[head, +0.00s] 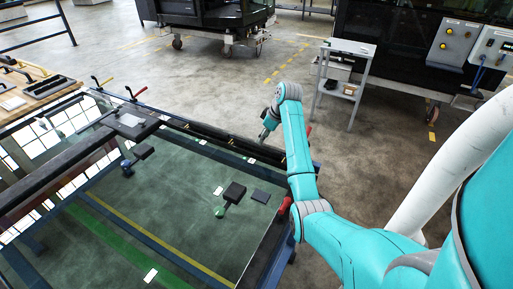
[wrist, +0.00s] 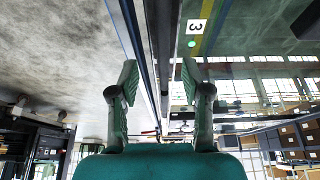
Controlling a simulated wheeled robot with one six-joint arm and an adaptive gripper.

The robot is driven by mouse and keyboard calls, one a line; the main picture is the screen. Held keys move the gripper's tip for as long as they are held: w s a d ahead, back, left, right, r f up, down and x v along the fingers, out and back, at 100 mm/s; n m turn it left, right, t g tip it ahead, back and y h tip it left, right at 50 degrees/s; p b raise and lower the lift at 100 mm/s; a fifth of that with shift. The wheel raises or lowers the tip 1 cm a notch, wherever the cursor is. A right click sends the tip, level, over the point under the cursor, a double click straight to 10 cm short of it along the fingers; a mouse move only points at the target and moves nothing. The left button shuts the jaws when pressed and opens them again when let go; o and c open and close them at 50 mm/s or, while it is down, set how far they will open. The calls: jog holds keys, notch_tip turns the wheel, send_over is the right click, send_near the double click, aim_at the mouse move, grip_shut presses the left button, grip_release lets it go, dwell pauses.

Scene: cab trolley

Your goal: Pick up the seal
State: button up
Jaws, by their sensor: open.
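A long black strip, which looks like the seal, runs along the far edge of the glass-topped trolley in the head view (head: 215,134). In the wrist view it runs up the picture between the fingers (wrist: 163,40). I cannot tell for certain that this strip is the seal. My gripper (head: 266,132) is over the far right part of that edge, near the strip. In the wrist view my gripper (wrist: 158,72) has its two fingers wide apart, one on each side of the strip. Nothing is held. The gap between fingers and strip is hard to judge.
The glass (head: 160,190) carries a black block (head: 235,191), a dark square pad (head: 261,197) and a green knob (head: 219,212). Red- and yellow-handled clamps (head: 138,93) stand at the far left edge. A grey side table (head: 345,90) stands beyond, on open concrete floor.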

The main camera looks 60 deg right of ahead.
aim_at(257, 147)
jog(key=shift+a+x, duration=0.15)
jog(key=shift+x, duration=1.2)
jog(key=shift+a+x, duration=0.1)
jog(key=shift+x, duration=1.3)
jog(key=shift+w+r, duration=0.1)
jog(key=shift+w, duration=0.05)
grip_shut()
